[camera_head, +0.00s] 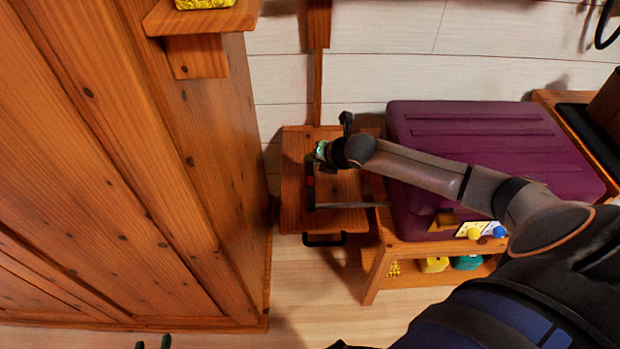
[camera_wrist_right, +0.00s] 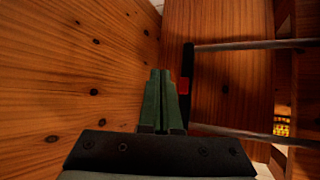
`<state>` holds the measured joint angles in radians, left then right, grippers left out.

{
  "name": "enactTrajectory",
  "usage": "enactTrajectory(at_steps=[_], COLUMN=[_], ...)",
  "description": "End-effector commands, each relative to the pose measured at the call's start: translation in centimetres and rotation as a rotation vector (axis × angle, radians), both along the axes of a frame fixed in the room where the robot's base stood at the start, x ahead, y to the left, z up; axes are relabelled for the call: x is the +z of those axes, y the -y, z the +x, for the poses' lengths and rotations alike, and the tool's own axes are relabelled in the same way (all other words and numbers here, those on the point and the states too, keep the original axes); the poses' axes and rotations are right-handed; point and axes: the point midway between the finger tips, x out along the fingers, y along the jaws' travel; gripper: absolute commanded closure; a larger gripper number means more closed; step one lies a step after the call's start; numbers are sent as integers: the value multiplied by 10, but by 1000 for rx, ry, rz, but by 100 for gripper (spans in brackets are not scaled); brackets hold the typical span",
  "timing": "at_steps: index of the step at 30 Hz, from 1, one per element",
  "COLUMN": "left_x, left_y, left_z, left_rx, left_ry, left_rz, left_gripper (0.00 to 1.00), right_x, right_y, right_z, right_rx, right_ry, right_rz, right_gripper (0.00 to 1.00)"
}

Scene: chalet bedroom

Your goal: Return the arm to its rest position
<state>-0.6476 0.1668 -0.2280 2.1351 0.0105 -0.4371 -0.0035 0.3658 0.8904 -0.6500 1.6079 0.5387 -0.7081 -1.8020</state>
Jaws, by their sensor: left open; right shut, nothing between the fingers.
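My right arm (camera_head: 425,168) reaches in from the right, across the front of a purple case. My right gripper (camera_head: 318,155) is over a small wooden unit (camera_head: 335,218), close to a black bar with a red mark (camera_head: 310,182). In the right wrist view the green fingers of this gripper (camera_wrist_right: 160,95) are shut with nothing between them. They lie just left of the black bar (camera_wrist_right: 187,62); whether they touch it I cannot tell. Only the tips of my left gripper (camera_head: 152,343) show at the bottom edge, apart and empty.
A tall wooden cabinet (camera_head: 130,200) fills the left side. The purple case (camera_head: 480,150) sits on a low wooden bench (camera_head: 372,275) with yellow and teal items below. Metal rods (camera_wrist_right: 250,44) run right from the black bar. Pale floor (camera_head: 315,285) is clear between cabinet and bench.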

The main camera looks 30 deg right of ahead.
Motion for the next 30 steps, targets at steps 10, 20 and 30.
enactTrajectory(at_steps=[10,20,30], left_x=[0,2,2], left_y=[0,0,0], left_z=[0,0,1], left_rx=[0,2,1], left_ry=[-2,5,6], left_rz=[-1,-4,-2], left_gripper=[50,50,50], right_x=[0,-23,-50], right_y=[0,-48,-186], right_z=[0,-23,-127], right_rx=[0,-62,-552], right_ry=[0,-19,-154], right_rz=[0,187,1041], right_gripper=[100,100,100])
